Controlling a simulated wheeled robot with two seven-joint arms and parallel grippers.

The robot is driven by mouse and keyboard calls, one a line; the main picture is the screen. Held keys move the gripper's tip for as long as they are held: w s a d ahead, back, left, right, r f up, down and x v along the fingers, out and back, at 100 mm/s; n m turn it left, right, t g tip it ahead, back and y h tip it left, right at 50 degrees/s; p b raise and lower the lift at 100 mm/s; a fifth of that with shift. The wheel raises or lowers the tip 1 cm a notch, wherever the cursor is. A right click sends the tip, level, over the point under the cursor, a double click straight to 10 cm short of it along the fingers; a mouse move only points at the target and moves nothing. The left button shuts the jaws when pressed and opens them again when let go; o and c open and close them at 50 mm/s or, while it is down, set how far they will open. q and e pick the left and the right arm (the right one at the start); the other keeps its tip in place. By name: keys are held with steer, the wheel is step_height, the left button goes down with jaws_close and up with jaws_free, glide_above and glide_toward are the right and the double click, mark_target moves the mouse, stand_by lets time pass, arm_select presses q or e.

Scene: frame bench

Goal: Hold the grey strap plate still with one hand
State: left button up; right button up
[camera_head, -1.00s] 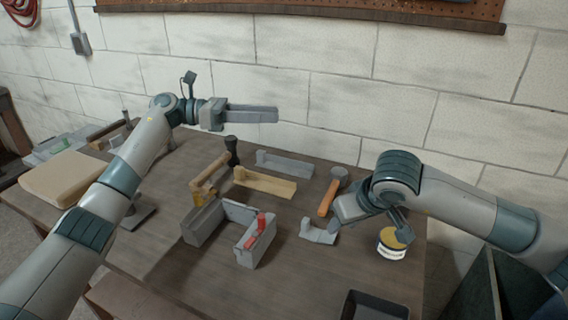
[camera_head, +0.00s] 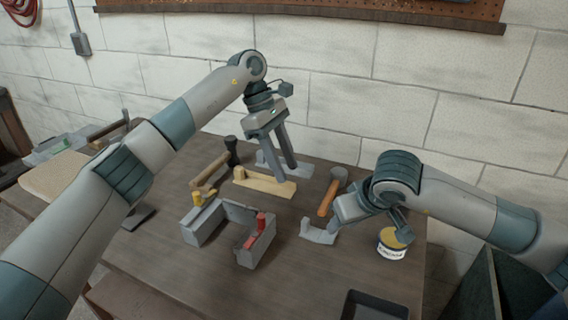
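A long grey plate with a raised left end (camera_head: 304,170), which looks like the strap plate, lies flat at the back of the bench. My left gripper (camera_head: 284,172) points down in front of it. Its two fingers are apart with a gap between them and hide the plate's middle. I cannot tell whether they touch it. My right gripper (camera_head: 338,222) is low at the right, beside a small grey bracket (camera_head: 318,233). Its fingers are mostly hidden, so its opening and any contact with the bracket are unclear.
A wooden plate (camera_head: 262,185) lies in front of the grey one. A hammer (camera_head: 210,170), a grey frame with a red clamp (camera_head: 259,240), an orange-handled tool (camera_head: 328,198), a yellow-topped tin (camera_head: 391,244) and a dark tray (camera_head: 372,306) stand around. The bench's front middle is clear.

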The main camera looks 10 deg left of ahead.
mark_target(306, 219)
arm_select(q)
steer(key=x, duration=1.7)
steer(key=shift+d+f, duration=0.15)
steer(key=shift+d, duration=0.1)
jaws_close()
